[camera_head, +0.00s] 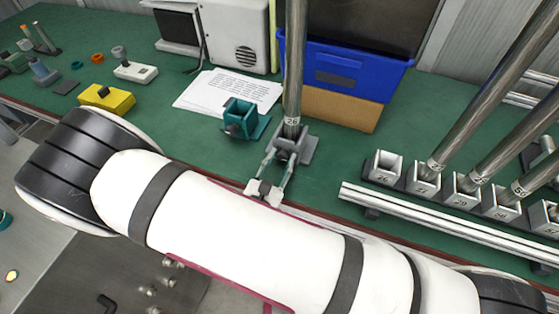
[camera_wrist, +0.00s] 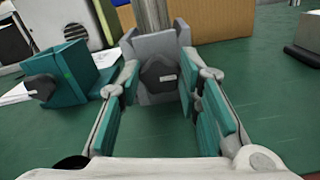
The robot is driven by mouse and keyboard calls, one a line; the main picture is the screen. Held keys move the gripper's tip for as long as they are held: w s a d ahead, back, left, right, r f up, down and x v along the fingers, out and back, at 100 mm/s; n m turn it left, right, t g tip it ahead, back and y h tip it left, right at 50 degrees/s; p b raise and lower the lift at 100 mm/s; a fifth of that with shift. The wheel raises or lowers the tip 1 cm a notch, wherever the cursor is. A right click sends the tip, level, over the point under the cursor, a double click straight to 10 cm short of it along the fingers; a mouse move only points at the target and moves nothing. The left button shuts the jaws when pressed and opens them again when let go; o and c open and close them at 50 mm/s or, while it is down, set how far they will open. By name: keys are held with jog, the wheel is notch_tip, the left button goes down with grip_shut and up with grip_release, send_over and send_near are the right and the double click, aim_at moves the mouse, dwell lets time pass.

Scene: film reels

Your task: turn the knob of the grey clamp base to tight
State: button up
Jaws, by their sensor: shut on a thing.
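The grey clamp base (camera_head: 308,150) stands on the green bench with a tall metal pole, labelled 25, upright in it. Its dark knob (camera_wrist: 158,75) faces my gripper in the wrist view, with a small pale mark on it. My gripper (camera_head: 279,158) is at the front of the base, shut on the knob, with one finger on each side. The fingers (camera_wrist: 165,82) also show in the wrist view; exact contact is hard to see. The knob is mostly hidden in the head view.
A teal clamp base (camera_head: 240,118) with its own dark knob stands close on the left, by a printed sheet (camera_head: 215,90). A blue bin (camera_head: 345,75) on a cardboard box is behind. A rail with several pole holders (camera_head: 388,165) is at right.

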jog(key=shift+f, duration=0.1)
jog(key=o, duration=1.1)
jog(key=shift+o, duration=0.2)
jog(key=v, duration=1.2)
